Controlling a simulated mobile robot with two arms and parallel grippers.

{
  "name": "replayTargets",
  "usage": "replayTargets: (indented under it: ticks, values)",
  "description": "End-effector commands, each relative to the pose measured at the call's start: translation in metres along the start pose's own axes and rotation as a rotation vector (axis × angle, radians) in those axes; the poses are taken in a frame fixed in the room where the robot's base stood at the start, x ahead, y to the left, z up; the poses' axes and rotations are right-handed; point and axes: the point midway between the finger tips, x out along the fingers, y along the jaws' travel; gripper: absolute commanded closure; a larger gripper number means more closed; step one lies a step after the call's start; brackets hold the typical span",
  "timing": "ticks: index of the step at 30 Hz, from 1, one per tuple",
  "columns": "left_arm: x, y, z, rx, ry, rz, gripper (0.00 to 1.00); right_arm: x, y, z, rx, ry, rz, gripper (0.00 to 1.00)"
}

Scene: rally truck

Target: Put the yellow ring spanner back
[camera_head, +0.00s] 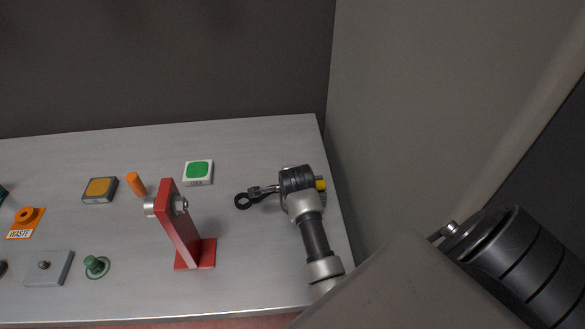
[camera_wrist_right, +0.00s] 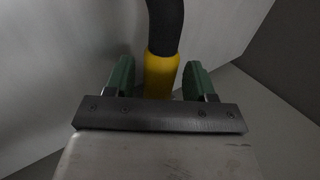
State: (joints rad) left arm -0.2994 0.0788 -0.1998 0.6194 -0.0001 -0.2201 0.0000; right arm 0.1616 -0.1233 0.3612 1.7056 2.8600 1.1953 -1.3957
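The spanner shows in the head view as a black ring (camera_head: 242,201) at the right part of the bench, with a yellow end (camera_head: 320,184) sticking out to the right of my right wrist. My right wrist covers its middle. In the right wrist view, the spanner's yellow band (camera_wrist_right: 161,76) lies between the two green fingers of my right gripper (camera_wrist_right: 160,82). A dark gap shows on each side, so the gripper is open around it. Above the band the spanner is black. I cannot tell whether it touches the bench. My left gripper is not in view.
A red stand (camera_head: 178,225) with an orange handle (camera_head: 136,184) stands left of the spanner. A green button (camera_head: 198,170) is behind, and an orange button (camera_head: 100,189) farther left. A green knob (camera_head: 96,265) and an orange WASTE piece (camera_head: 27,218) lie leftward. Walls rise behind and right.

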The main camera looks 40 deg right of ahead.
Motion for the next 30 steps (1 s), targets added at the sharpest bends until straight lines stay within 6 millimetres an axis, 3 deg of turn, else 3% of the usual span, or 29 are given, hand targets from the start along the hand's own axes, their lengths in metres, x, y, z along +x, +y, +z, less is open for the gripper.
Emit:
replayTargets:
  ticks: [13, 30]
  values:
    - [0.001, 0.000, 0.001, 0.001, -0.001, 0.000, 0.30, -0.007, 0.001, 0.000, -0.001, 0.000, 0.001, 0.38]
    - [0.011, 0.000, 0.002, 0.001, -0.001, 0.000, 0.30, -0.098, 0.000, 0.000, 0.000, -0.001, -0.001, 0.38]
